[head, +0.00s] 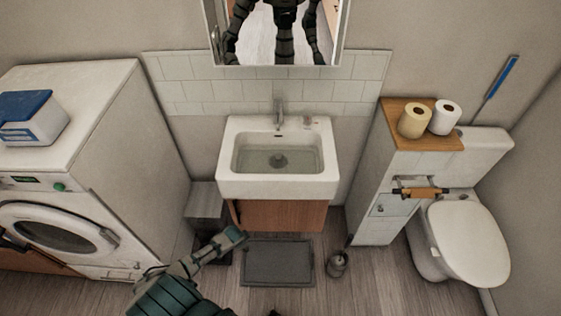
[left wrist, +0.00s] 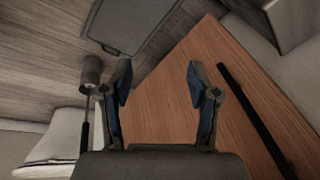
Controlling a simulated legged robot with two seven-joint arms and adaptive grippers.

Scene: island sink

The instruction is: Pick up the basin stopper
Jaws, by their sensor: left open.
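The basin stopper (head: 278,161) is a small dark round piece at the middle of the white sink's basin floor. The sink (head: 278,188) appears to hold clear, greenish water over it. My left gripper (head: 236,237) is low, in front of and below the sink, to the left of the stopper and well apart from it. In the left wrist view the left gripper (left wrist: 158,82) is open with nothing between its fingers. The stopper does not show in that view. My right gripper is not seen in either view.
A wooden cabinet (head: 280,216) is under the sink; its brown front (left wrist: 190,100) lies beyond my left fingers. A faucet (head: 279,112) stands behind the basin. A grey mat (head: 278,263) and a toilet brush holder (head: 337,263) are on the floor. A washing machine (head: 85,155) stands left.

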